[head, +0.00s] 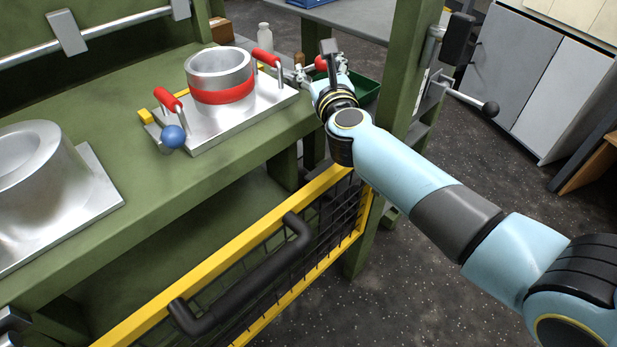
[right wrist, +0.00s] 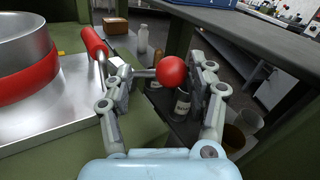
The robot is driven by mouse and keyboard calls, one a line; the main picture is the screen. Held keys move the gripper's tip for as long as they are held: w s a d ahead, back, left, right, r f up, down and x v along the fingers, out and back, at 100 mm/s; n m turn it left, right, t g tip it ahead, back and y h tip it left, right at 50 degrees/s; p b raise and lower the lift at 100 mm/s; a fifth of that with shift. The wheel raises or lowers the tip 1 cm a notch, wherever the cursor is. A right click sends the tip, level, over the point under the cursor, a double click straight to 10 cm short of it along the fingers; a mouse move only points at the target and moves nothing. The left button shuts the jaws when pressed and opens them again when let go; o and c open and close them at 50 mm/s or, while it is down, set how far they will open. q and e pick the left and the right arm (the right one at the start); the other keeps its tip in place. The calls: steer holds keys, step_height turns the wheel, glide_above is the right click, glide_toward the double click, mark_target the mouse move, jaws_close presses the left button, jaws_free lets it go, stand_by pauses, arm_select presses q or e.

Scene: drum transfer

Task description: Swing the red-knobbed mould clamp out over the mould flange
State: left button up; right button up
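The mould (head: 220,75) is a silver cylinder with a red band on a square metal flange (head: 205,128), with red handles at two sides. The clamp's red knob (head: 321,63) is off the flange's right corner; it also shows in the right wrist view (right wrist: 171,72), with a metal rod running left from it. My right gripper (right wrist: 165,78) is open, its fingers on both sides of the knob. The knob looks nearer the right finger; contact is unclear. A blue knob (head: 173,136) is at the flange's near edge. Grey parts at the head view's lower left corner may be my left gripper.
The green bench (head: 180,188) has a yellow-framed mesh drawer (head: 275,235) with a black handle below. A second metal mould (head: 35,165) stands at the left. A green post (head: 405,85) and a green bin (head: 362,90) are close to my right gripper.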

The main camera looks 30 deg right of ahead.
steer(key=v, duration=1)
steer(key=s+a+r+n+y, duration=0.1)
steer(key=s+a+n+y, duration=0.1)
steer(key=a+n+y, duration=1.15)
steer(key=s+f+n+g, duration=0.1)
steer(key=s+n+g, duration=0.1)
steer(key=n, duration=0.3)
steer(key=s+f+n+g+h, duration=0.1)
steer(key=s+f+n+g, duration=0.1)
steer(key=n, duration=0.3)
steer(key=s+f+n+g+h, duration=0.1)
steer(key=s+f+n, duration=0.1)
steer(key=n, duration=0.3)
steer(key=shift+s+d+g+b, duration=0.1)
steer(key=shift+s+g+b, duration=0.2)
steer(key=shift+s+g, duration=0.15)
steer(key=shift+s+d+f+n+g, duration=0.15)
steer(key=shift+s+f+n+g, duration=0.3)
steer(key=shift+s+n, duration=0.35)
steer(key=shift+w, duration=0.1)
steer(key=shift+c, duration=0.2)
